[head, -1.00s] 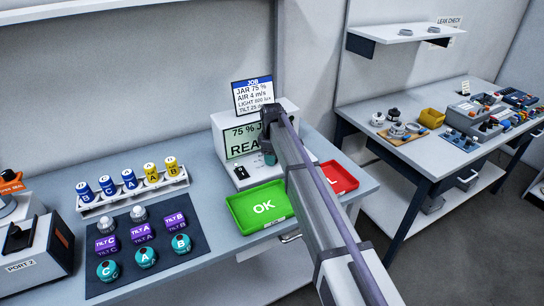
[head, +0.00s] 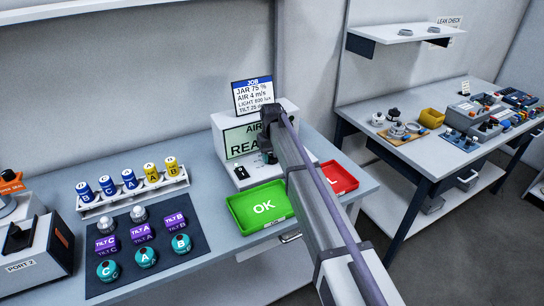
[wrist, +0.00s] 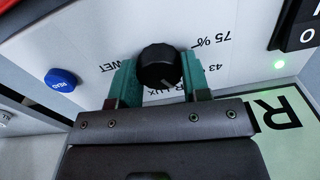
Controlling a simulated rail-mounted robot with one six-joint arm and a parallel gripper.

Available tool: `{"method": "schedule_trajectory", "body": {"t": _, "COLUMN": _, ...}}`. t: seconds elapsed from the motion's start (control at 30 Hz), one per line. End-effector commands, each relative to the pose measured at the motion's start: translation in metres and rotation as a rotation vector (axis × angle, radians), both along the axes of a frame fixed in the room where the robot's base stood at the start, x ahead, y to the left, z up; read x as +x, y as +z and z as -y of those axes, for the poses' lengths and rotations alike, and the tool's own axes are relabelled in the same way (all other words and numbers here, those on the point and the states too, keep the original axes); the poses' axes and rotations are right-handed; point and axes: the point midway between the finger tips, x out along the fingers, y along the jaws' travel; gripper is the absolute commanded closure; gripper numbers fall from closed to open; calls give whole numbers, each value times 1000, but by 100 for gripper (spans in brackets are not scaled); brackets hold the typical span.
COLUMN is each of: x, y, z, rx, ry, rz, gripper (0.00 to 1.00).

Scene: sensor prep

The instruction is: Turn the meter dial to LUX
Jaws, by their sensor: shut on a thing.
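The meter (head: 246,148) is a pale box at the back of the bench, with a screen that reads "AIR" above "REA…", partly hidden by my arm. My gripper (wrist: 160,80) is shut on the dial, one teal fingertip on each side. Where the dial's pointer stands is hard to tell. In the head view my gripper (head: 268,157) hides the dial.
A green OK tray (head: 258,208) and a red tray (head: 340,177) lie in front. Sensors stand on a dark mat (head: 155,220) at left.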

Motion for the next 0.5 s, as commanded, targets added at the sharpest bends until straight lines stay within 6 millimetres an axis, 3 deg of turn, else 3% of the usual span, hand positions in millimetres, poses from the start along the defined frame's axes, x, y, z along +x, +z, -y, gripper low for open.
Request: {"method": "schedule_trajectory", "body": {"t": 0.5, "x": -1, "y": 0, "z": 0, "rx": -1, "ry": -479, "rz": -2, "gripper": 80}}
